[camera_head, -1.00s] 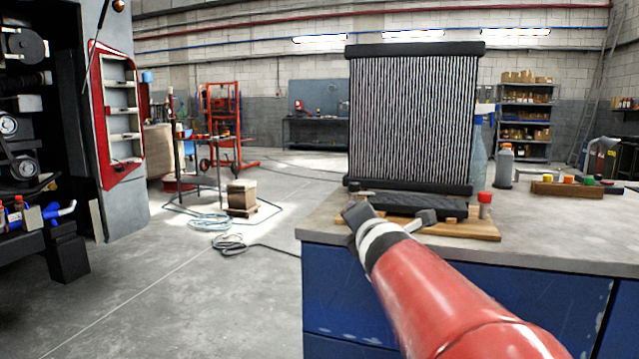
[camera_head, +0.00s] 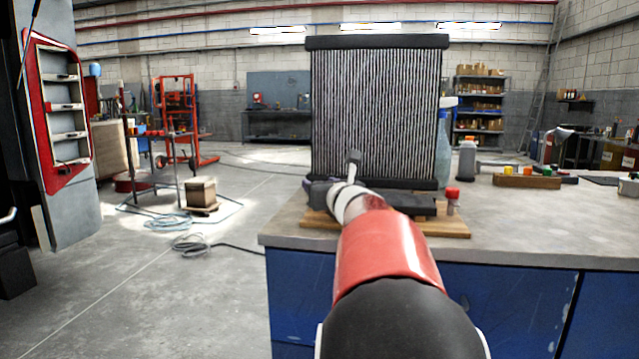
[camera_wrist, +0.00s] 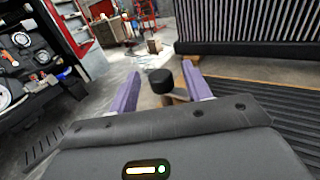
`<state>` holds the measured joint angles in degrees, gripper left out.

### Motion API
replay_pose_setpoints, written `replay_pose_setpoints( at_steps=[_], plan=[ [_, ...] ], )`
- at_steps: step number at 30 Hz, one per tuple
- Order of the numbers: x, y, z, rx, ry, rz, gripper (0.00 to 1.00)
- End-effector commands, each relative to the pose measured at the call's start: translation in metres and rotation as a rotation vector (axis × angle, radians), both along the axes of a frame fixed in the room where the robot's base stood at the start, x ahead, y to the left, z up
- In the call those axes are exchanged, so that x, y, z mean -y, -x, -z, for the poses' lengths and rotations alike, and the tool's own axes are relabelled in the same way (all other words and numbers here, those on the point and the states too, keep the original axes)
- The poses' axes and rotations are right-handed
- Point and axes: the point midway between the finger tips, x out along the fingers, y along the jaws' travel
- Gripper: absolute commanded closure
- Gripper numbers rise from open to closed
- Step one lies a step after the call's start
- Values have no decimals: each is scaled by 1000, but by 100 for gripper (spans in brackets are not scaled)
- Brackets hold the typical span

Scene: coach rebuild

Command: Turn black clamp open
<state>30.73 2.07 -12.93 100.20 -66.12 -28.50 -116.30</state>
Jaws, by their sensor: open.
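The black clamp shows in the wrist view as a round black knob (camera_wrist: 161,81) on a short post, with a grey-brown piece beside it. My gripper (camera_wrist: 161,72) has two purple fingers, open, one on each side of the knob with gaps visible. I cannot tell whether the fingers reach down around the knob. In the head view my gripper (camera_head: 316,190) is at the left end of the wooden board (camera_head: 455,229), and my arm hides the black clamp there. A red-topped clamp (camera_head: 452,198) stands at the board's right end.
A spray bottle (camera_head: 442,150), a grey bottle (camera_head: 467,158) and a wooden block with coloured caps (camera_head: 526,179) stand to the right. Open floor lies left of the bench.

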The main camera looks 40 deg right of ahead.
Motion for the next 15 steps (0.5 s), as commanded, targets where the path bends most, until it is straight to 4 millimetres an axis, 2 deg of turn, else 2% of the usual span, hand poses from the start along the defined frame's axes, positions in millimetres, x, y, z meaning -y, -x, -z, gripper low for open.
replay_pose_setpoints(
  at_steps=[8,15],
  plan=[
    [0,-2,0,1,-1,0,51],
    [1,-2,0,1,-1,0,82]
  ],
)
